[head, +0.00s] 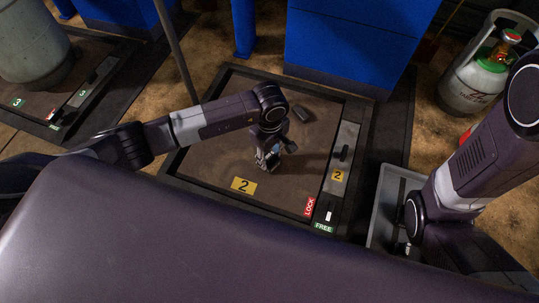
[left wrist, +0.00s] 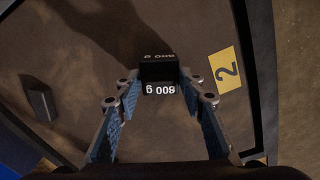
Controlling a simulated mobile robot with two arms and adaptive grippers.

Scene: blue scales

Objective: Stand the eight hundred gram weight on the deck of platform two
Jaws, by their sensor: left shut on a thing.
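The black 800 g weight (left wrist: 158,75) sits between the fingertips of my left gripper (left wrist: 160,82), which is shut on it. Its white "800 g" print faces the left wrist camera. In the head view my left gripper (head: 268,160) is over the brown deck of platform two (head: 215,150), behind the yellow "2" label (head: 243,185). The fingers mostly hide the weight there. I cannot tell whether its base touches the deck. My right gripper (head: 409,235) is low over a grey bin at the right; its fingers are unclear.
A dark block (head: 302,113) rests on the deck behind my left gripper; it also shows in the left wrist view (left wrist: 39,104). A side panel carries LOCK (head: 309,207) and FREE (head: 323,227) labels. The grey bin (head: 380,210) stands right of the platform. Blue housing (head: 350,45) rises behind.

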